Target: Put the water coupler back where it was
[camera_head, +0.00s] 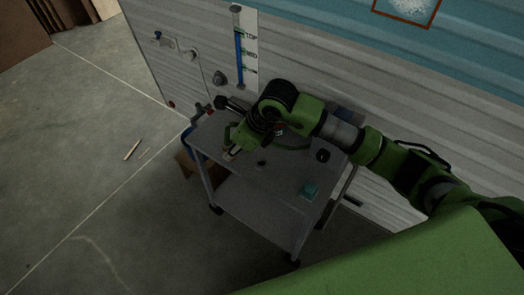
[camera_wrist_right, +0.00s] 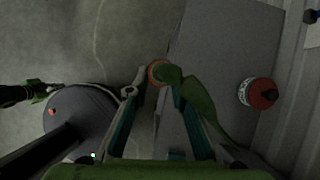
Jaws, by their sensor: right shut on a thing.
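My right gripper (camera_head: 232,150) is low at the cart's left end in the head view. In the right wrist view its fingers (camera_wrist_right: 153,88) are closed around the coupler, a round end with an orange rim (camera_wrist_right: 157,73). A green hose (camera_wrist_right: 205,105) runs from it toward the lower right. The coupler is mostly hidden there. A green and black part, possibly my left gripper (camera_wrist_right: 38,91), shows at the left edge of the wrist view; its fingers are unclear.
The grey two-level cart (camera_head: 285,172) stands beside the camper's white wall (camera_head: 345,85). A teal box (camera_head: 310,191) and a dark round item (camera_head: 322,156) are on its top. A red-and-white canister (camera_wrist_right: 257,93) shows in the wrist view. The floor left of the cart is mostly clear.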

